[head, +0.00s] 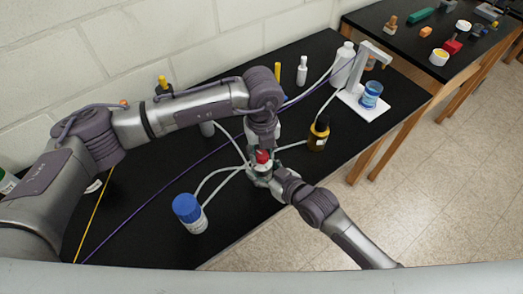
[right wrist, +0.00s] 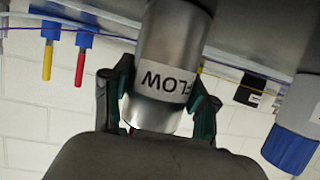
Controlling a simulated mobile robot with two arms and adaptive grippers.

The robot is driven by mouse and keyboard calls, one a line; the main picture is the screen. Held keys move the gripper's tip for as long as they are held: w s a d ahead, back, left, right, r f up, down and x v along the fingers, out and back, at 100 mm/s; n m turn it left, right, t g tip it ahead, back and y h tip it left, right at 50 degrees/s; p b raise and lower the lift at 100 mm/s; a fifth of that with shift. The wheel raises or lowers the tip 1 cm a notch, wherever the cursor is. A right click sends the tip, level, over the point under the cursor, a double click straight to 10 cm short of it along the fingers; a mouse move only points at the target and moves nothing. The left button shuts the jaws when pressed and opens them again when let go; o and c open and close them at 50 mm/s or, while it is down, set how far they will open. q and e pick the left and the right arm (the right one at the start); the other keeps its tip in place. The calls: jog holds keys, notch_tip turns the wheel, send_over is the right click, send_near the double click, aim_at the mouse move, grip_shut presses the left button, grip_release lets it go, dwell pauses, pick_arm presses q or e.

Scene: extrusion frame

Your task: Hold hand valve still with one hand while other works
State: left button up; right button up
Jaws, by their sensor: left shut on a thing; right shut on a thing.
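The hand valve (head: 262,157) shows a red top and sits where several white tubes meet on the black bench. My left gripper (head: 262,147) comes down on it from above and is shut on it; its fingers are mostly hidden. My right gripper (head: 263,175) reaches in from the lower right and is shut on the lower part of the valve. In the right wrist view the two fingers of my right gripper (right wrist: 160,105) close on either side of a silver cylinder (right wrist: 172,50) with an upside-down FLOW label.
A blue-capped bottle (head: 189,213) stands at the front and an amber bottle (head: 319,135) to the right. A white stand (head: 365,105) bears a blue-banded beaker (head: 371,92). A white bottle (head: 343,62) stands behind. Purple and yellow lines cross the bench's left side.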

pick_arm(q)
jog(key=m, duration=0.5)
jog(key=shift+m, duration=0.3)
jog(key=m, duration=0.4)
jog(key=shift+d, duration=0.1)
jog(key=m, duration=0.5)
jog(key=shift+m, duration=0.4)
pick_arm(e)
jog(key=shift+d, duration=0.1)
pick_arm(q)
jog(key=m, duration=0.4)
jog(key=shift+m, duration=0.3)
jog(key=m, duration=0.4)
jog(key=shift+m, duration=0.3)
jog(key=m, duration=0.5)
jog(key=shift+s, duration=0.1)
jog(key=m, duration=0.4)
jog(key=shift+m, duration=3)
